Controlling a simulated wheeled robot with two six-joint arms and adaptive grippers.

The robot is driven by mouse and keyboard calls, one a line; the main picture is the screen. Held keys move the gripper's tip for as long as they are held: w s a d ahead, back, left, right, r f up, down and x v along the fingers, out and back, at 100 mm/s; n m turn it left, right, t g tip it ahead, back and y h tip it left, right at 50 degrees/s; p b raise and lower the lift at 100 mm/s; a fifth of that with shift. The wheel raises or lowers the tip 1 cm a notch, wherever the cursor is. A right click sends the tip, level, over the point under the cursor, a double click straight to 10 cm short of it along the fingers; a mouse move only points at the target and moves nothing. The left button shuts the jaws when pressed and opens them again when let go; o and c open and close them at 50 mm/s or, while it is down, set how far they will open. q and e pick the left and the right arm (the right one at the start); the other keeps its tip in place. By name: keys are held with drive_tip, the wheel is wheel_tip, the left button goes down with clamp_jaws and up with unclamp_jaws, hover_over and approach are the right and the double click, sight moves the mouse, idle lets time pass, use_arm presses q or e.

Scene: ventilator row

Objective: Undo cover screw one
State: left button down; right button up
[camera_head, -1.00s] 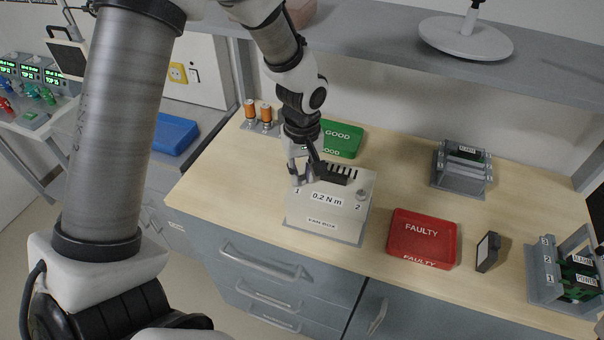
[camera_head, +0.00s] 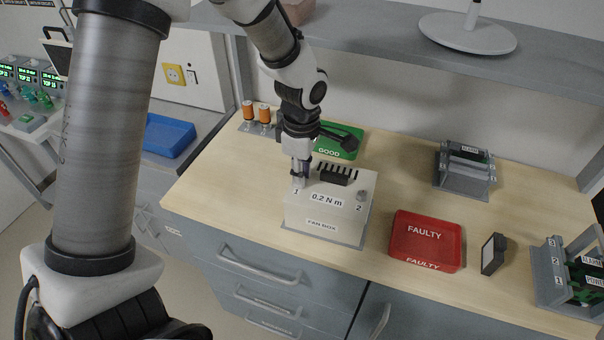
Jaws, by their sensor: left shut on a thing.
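The white fan box (camera_head: 330,209) stands on the wooden bench, with "0.2 N m" and "FAN BOX" labels and a black slotted grille on its top. The place of cover screw one, marked "1", is at the box's top left corner; my left gripper (camera_head: 299,178) covers most of it. The gripper points down there and is shut on what looks like cover screw one, though the screw itself is mostly hidden. Cover screw two (camera_head: 361,195), a grey knob, sits at the top right by the "2". My right gripper is not in view.
A green GOOD tray (camera_head: 338,142) lies behind the box and a red FAULTY tray (camera_head: 425,240) to its right. A small dark module (camera_head: 493,254) stands beside the red tray. Grey racks (camera_head: 465,170) stand farther right. Orange cylinders (camera_head: 256,113) stand back left.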

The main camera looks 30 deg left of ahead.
use_arm(q)
drive_tip(key=shift+n, duration=0.9)
drive_tip(key=c, duration=1.2)
unclamp_jaws()
drive_tip(key=shift+o, duration=0.8)
drive_tip(key=shift+w+a+f, duration=0.1)
drive_tip(key=shift+a, duration=0.1)
drive_tip(key=shift+d+r, duration=0.1)
drive_tip(key=shift+r, duration=0.35)
wheel_tip(320, 180, up, 11)
